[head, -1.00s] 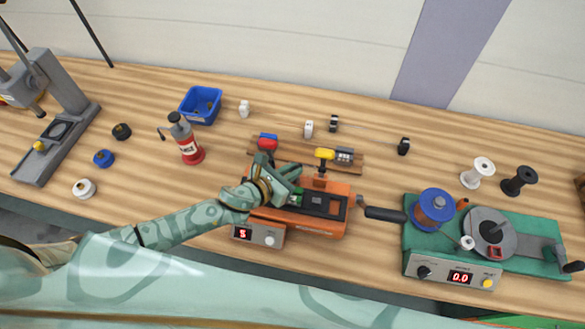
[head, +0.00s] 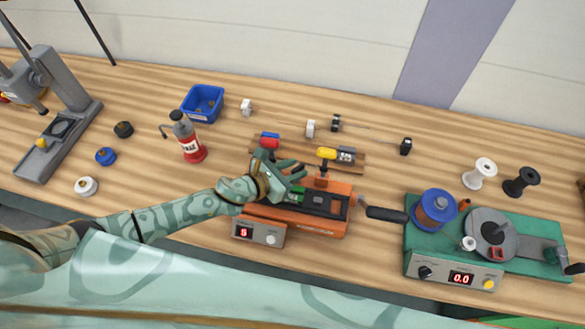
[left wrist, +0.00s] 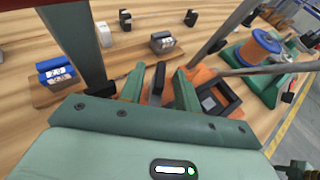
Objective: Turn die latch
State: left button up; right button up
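The orange machine (head: 318,226) with a black top stands mid-bench. I cannot clearly pick out its die latch. A small dark post (head: 321,171) with a yellow part (head: 327,153) behind it rises at the machine's back edge. My left gripper (head: 299,170) is above the left part of the machine. In the left wrist view its two green fingers (left wrist: 160,88) stand apart, with a dark upright piece (left wrist: 157,80) seen between them. I cannot tell whether they touch it. My right gripper is in neither view.
A green winder (head: 420,258) with a blue spool stands right of the machine's black handle (head: 386,214). A red bottle (head: 188,140) and blue bin (head: 221,104) stand to the left. A grey block (head: 346,155) sits behind the machine.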

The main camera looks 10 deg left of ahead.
pick_arm(q)
jog(key=v, duration=1.6)
jog(key=shift+b, duration=0.35)
jog(key=shift+s+a, duration=0.1)
jog(key=shift+s, duration=0.05)
